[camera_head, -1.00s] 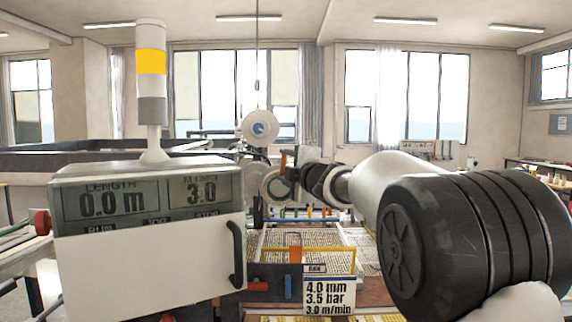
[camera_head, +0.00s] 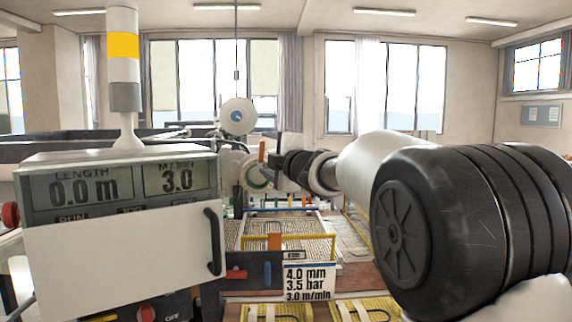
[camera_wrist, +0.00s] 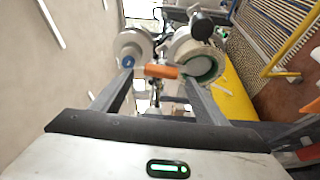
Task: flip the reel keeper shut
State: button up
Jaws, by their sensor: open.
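An orange bar (camera_wrist: 162,71), which seems to be the reel keeper, shows between my fingertips in the wrist view. It also shows as a small upright orange piece (camera_head: 262,150) in the head view. My gripper (camera_wrist: 158,84) is open, with its two grey fingers spread either side of the bar; I cannot tell whether they touch it. A white reel with a blue centre (camera_wrist: 129,48) is at upper left of the bar, and a pale ring with a green inner edge (camera_wrist: 203,62) is at its right. In the head view my arm partly hides this area.
A console (camera_head: 120,235) with a display and black handle stands at left, under a signal lamp (camera_head: 124,70). A yellow-railed bed (camera_head: 280,242) with patterned mesh lies below the reels, behind a settings sign (camera_head: 308,282). A yellow surface (camera_wrist: 236,100) lies near my right finger.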

jog(key=b+v, duration=0.1)
jog(key=v, duration=1.3)
jog(key=shift+s+b, duration=0.3)
jog(key=shift+d+r, duration=0.1)
jog(key=s+d+f+m+g+h+p, duration=0.2)
jog(key=s+d+f+m+g+h, duration=0.1)
jog(key=s+d+f+m+h, duration=0.8)
jog(key=s+a+f+m+g+y, duration=0.1)
jog(key=s+f+m+g+y, duration=0.1)
jog(key=s+f+m+g, duration=0.2)
jog(key=s+a+f+m+g+y+p, duration=0.1)
jog(key=s+f+m+g, duration=0.3)
jog(key=s+f, duration=0.5)
jog(key=s+a+m, duration=0.1)
jog(key=s+m, duration=0.1)
jog(key=s, duration=0.6)
jog(key=shift+s+f+m+y, duration=0.2)
jog(key=shift+f+m+y, duration=0.2)
